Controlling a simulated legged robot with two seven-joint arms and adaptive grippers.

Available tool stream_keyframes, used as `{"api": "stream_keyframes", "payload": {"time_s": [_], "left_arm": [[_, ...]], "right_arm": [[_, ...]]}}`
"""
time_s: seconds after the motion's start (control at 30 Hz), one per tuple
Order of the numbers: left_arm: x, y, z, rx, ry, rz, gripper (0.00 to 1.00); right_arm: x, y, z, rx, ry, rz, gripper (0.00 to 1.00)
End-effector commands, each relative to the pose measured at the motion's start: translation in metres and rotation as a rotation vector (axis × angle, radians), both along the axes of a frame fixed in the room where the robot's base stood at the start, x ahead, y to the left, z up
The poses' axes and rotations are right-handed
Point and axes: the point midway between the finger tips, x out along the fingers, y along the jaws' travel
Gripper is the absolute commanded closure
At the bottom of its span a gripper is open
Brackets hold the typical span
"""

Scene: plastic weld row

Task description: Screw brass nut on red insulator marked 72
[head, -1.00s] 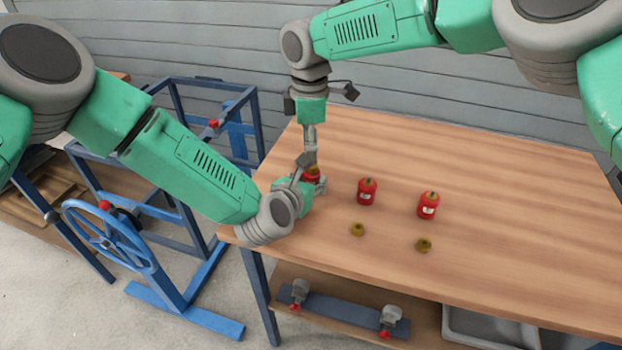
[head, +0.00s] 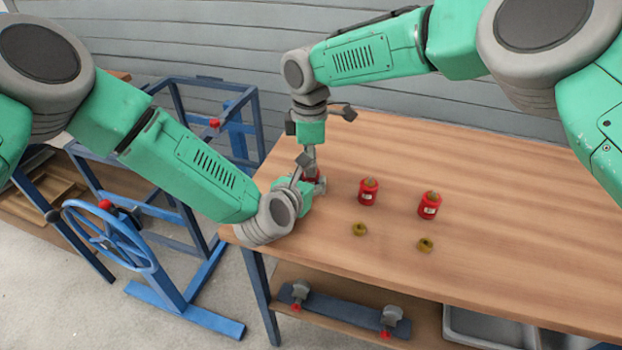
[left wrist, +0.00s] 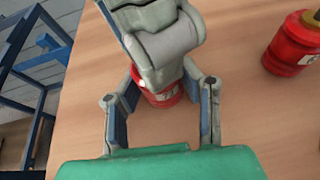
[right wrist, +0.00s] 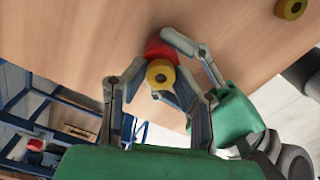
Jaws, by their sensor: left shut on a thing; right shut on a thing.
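A red insulator (left wrist: 163,97) stands upright on the table between the fingers of my left gripper (left wrist: 163,85), which is shut on it; no marking is readable. It also shows in the right wrist view (right wrist: 157,47). A brass nut (right wrist: 161,73) sits at the top of this insulator, between the fingers of my right gripper (right wrist: 157,85), which comes down from above and is shut on it. In the head view both grippers crowd together at the table's left end, hiding the nut and most of the insulator. Whether the thread is engaged cannot be told.
Two more red insulators with upright studs (head: 368,193) (head: 430,206) stand to the right on the wooden table (head: 520,240). Two loose brass nuts (head: 360,230) (head: 426,245) lie in front of them. A blue frame with a handwheel (head: 108,238) stands left. The table's right side is clear.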

Motion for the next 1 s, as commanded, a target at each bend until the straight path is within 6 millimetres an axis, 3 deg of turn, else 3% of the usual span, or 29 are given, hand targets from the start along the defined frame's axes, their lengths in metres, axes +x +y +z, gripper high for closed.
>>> {"api": "stream_keyframes", "payload": {"time_s": [0.13,0.43,0.5,0.63,0.67,0.7,1.0], "left_arm": [[-0.0019,-0.0016,-0.0004,0.000,0.002,-0.005,1.00],[-0.0024,-0.0020,-0.0006,0.000,0.003,-0.006,1.00],[-0.0025,-0.0022,-0.0006,0.000,0.003,-0.006,1.00],[-0.0027,-0.0025,-0.0008,0.000,0.003,-0.007,1.00],[-0.0027,-0.0026,-0.0008,0.000,0.003,-0.007,1.00],[-0.0027,-0.0025,-0.0008,0.000,0.003,-0.007,1.00],[-0.0014,-0.0012,-0.0007,0.000,0.003,-0.004,1.00]], "right_arm": [[0.0028,-0.0009,0.0017,-0.004,-0.009,-0.200,1.00],[0.0047,-0.0012,0.0017,-0.001,-0.009,-0.920,1.00],[0.0046,-0.0011,0.0013,0.000,-0.006,-1.009,1.00],[0.0047,-0.0010,0.0012,0.002,-0.005,-0.998,1.00],[0.0047,-0.0010,0.0012,0.002,-0.005,-0.998,0.69],[0.0046,-0.0010,0.0011,0.002,-0.004,-0.997,0.55],[0.0033,-0.0008,0.0004,-0.001,-0.001,-0.995,0.52]]}}
